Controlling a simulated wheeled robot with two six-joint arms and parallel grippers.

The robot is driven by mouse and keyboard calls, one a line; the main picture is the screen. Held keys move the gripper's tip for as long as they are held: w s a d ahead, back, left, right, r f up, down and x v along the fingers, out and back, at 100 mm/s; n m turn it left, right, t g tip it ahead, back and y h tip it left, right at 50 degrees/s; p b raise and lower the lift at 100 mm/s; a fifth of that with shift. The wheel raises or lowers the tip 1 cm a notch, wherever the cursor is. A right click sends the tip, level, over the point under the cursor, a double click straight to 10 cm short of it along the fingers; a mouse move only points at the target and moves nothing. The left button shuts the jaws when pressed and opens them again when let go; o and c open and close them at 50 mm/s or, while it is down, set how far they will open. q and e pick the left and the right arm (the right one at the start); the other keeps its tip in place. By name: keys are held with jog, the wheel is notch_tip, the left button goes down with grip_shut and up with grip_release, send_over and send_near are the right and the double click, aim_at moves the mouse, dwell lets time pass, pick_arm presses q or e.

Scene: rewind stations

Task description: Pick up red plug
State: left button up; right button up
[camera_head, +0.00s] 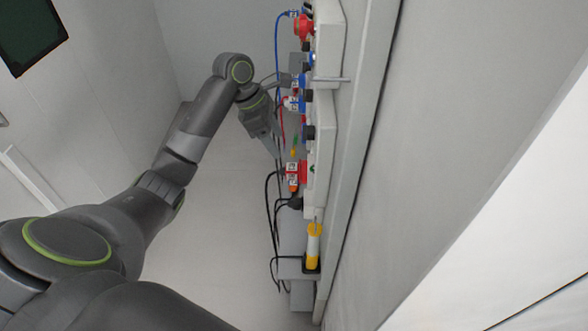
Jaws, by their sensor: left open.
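A red and white plug (292,172) sits at a red socket (303,171) on the wall panel, right of the picture's middle, with a black cable hanging from it. I cannot tell how deep it is in the socket. My left arm reaches in from the lower left. My left gripper (279,149) is open and points down at the panel, just above and left of the red and white plug. It appears empty; its fingertips are small and partly blend with the cables. My right gripper is not in view.
White socket boxes (322,140) run along the wall. Blue and white plugs (296,103) and another red socket (303,27) are higher up. A yellow and white connector (314,243) is below. Loose cables hang beside the panel. The floor (215,230) to the left is clear.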

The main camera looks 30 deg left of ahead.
aim_at(293, 166)
pick_arm(q)
jog(key=x, duration=0.6)
jog(key=d+p+x, duration=0.1)
jog(key=x, duration=0.1)
jog(key=shift+s, duration=0.2)
jog(key=shift+w+d+f+p, duration=0.1)
jog(key=shift+f+p, duration=0.2)
jog(key=shift+f, duration=0.2)
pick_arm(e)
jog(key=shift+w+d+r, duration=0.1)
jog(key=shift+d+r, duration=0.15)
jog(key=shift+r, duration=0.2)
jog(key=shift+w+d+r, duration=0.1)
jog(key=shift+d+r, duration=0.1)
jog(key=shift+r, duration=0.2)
pick_arm(q)
jog(key=c, duration=0.9)
jog(key=shift+r, duration=0.15)
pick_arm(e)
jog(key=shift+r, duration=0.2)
